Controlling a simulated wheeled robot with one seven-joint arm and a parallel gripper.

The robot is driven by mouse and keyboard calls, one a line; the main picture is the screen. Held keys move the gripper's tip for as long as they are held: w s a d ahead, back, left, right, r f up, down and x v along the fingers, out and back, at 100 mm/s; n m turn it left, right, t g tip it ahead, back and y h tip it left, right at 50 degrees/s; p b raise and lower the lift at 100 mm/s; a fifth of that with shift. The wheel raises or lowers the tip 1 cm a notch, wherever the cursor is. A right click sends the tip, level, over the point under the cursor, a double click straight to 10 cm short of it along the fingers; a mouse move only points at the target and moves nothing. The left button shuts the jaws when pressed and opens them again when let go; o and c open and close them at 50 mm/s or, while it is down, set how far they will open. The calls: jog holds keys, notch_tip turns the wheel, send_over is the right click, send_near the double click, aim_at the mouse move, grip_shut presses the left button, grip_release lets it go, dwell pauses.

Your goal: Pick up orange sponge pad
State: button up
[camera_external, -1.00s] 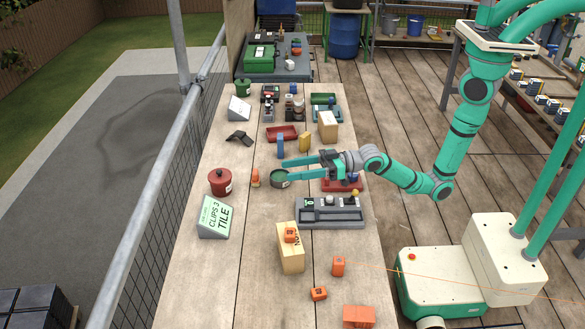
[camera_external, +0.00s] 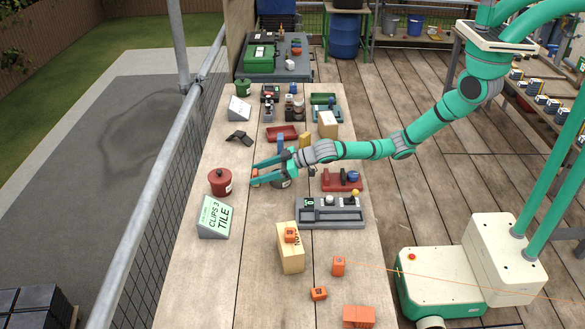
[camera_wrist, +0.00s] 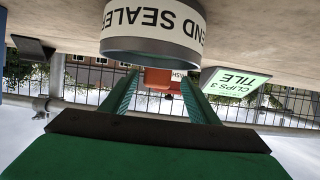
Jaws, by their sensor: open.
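My gripper (camera_external: 253,176) is open above the left part of the bench, its fingers pointing left. Other orange pieces are a block on a wooden box (camera_external: 291,235), an upright block (camera_external: 338,266), a small block (camera_external: 318,293) and a wider piece (camera_external: 358,316) at the bench's near end. I cannot tell which is the sponge pad. In the wrist view, my open fingers (camera_wrist: 160,84) frame a red-orange shape (camera_wrist: 160,78), partly hidden by the sealer can (camera_wrist: 152,42).
The sealer can also shows under my gripper (camera_external: 284,183). A red lidded pot (camera_external: 220,181) stands just left of the fingertips. A tilted tile sign (camera_external: 215,216) and a grey tray (camera_external: 330,222) are nearer. A metal rail runs along the left. Bare bench lies between sign and box.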

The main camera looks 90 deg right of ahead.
aim_at(246, 184)
jog(key=shift+d+x, duration=0.2)
jog(key=shift+x, duration=2.75)
jog(key=shift+f, duration=0.2)
jog(key=c, duration=1.1)
